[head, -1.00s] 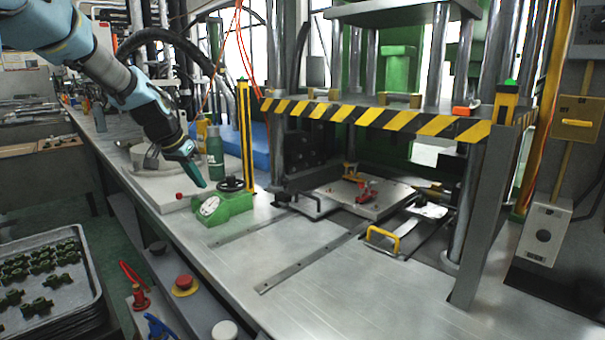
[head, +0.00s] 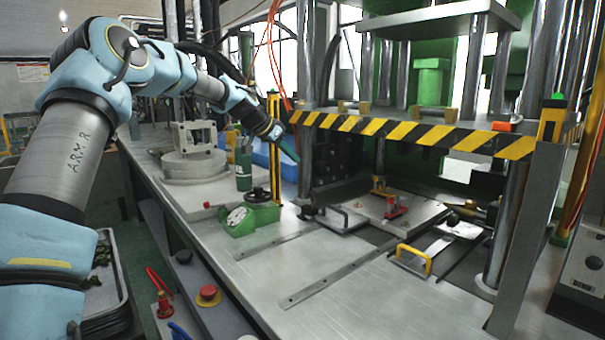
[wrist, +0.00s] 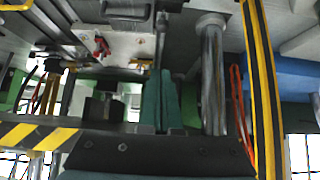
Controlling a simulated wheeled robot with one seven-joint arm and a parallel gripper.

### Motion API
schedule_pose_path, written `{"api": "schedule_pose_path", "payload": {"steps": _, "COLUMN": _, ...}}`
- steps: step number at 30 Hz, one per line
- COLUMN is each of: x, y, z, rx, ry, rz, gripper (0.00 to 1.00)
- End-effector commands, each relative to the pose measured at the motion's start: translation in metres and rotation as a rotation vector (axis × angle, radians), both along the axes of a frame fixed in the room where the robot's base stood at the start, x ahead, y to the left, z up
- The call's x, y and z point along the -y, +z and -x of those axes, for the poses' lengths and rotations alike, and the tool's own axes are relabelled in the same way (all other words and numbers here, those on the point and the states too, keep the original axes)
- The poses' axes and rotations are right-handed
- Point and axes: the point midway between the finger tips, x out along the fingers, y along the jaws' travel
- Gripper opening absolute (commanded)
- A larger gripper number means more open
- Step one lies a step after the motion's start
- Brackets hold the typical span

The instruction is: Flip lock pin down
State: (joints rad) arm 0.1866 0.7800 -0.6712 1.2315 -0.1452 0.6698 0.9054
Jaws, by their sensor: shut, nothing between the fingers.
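A small red latch-like part (head: 394,208), which seems to be the lock pin, sits on the flat metal mould plate (head: 420,218) inside the press. Its exact pose is too small to tell. It also shows upside down in the wrist view (wrist: 101,45), at the upper left. My gripper (head: 290,152) is in front of the press's left side, at about the height of the striped beam, left of the latch and well apart from it. Its teal fingers (wrist: 160,105) are together and empty in the wrist view.
A yellow-and-black striped beam (head: 420,133) crosses the press front above the plate. A yellow-black post (head: 273,150) and a silver column (head: 305,100) stand near my gripper.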

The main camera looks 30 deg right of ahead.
Motion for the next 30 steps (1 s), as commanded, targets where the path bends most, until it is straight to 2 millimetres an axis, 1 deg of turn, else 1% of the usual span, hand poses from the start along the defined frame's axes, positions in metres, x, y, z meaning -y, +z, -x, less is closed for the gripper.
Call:
{"api": "schedule_pose_path", "payload": {"steps": 5, "x": 0.021, "y": -0.018, "z": -0.002, "rx": -0.005, "ry": -0.003, "rz": -0.001, "gripper": 0.00}}
{"api": "schedule_pose_path", "payload": {"steps": 15, "x": 0.068, "y": -0.066, "z": -0.012, "rx": -0.002, "ry": -0.001, "rz": -0.002, "gripper": 0.00}}
{"api": "schedule_pose_path", "payload": {"steps": 18, "x": 0.065, "y": -0.083, "z": -0.012, "rx": -0.003, "ry": 0.001, "rz": -0.002, "gripper": 0.00}}
{"api": "schedule_pose_path", "payload": {"steps": 21, "x": 0.065, "y": -0.095, "z": -0.012, "rx": -0.002, "ry": 0.001, "rz": -0.002, "gripper": 0.00}}
{"api": "schedule_pose_path", "payload": {"steps": 25, "x": 0.065, "y": -0.103, "z": -0.012, "rx": -0.002, "ry": 0.001, "rz": -0.001, "gripper": 0.00}}
{"api": "schedule_pose_path", "payload": {"steps": 30, "x": 0.065, "y": -0.107, "z": -0.012, "rx": -0.001, "ry": 0.001, "rz": 0.000, "gripper": 0.00}}
